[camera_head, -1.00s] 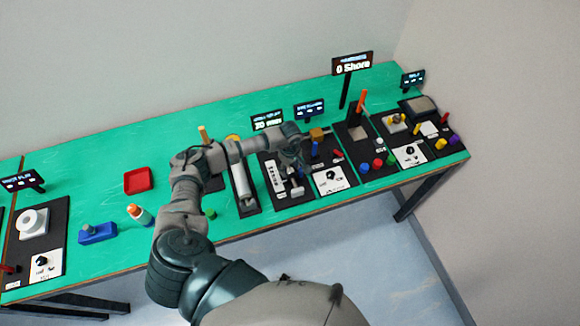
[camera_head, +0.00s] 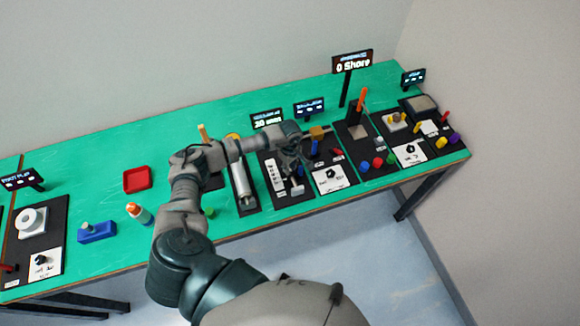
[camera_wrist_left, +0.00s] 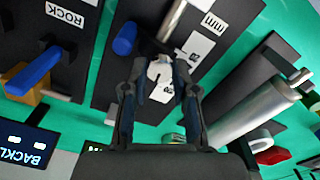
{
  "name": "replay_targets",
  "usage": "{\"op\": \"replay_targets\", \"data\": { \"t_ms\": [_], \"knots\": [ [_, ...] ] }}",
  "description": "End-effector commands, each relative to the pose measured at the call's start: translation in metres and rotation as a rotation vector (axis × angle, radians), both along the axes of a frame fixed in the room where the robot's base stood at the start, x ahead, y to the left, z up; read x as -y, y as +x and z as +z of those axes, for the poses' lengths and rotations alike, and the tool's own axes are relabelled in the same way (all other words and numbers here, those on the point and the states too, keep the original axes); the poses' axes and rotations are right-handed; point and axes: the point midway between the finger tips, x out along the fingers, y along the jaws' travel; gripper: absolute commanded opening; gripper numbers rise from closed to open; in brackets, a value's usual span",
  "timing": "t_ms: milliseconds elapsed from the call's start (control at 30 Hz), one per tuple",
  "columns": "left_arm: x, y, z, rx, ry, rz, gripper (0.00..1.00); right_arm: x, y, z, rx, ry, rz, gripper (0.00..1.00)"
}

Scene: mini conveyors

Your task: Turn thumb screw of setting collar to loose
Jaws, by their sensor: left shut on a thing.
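My left gripper (camera_head: 291,163) reaches down over a black board (camera_head: 259,166) with a white scale strip (camera_head: 273,176), near the board's far half. In the left wrist view, the two fingers of my left gripper (camera_wrist_left: 160,68) stand on either side of a small pale part, likely the thumb screw of the setting collar (camera_wrist_left: 160,72), and are shut on it. A metal rod (camera_wrist_left: 174,20) runs from there towards the top, beside the scale labels. In the head view the collar is hidden by the gripper. My right gripper is not in view.
A dark blue knob (camera_wrist_left: 125,38) stands close beside the fingers. A silver cylinder (camera_head: 242,182) lies on the neighbouring board. A red tray (camera_head: 137,179) and a blue block (camera_head: 96,232) are farther left on the green table, with free room around them.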

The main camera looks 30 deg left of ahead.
Motion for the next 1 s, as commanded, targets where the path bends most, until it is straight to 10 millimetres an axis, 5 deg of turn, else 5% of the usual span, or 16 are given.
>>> {"op": "replay_targets", "data": {
  "t_ms": [1000],
  "knots": [
    [0.001, 0.000, 0.000, 0.003, -0.001, 0.940, 0.00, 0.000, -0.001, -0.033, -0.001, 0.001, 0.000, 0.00]
  ]
}}
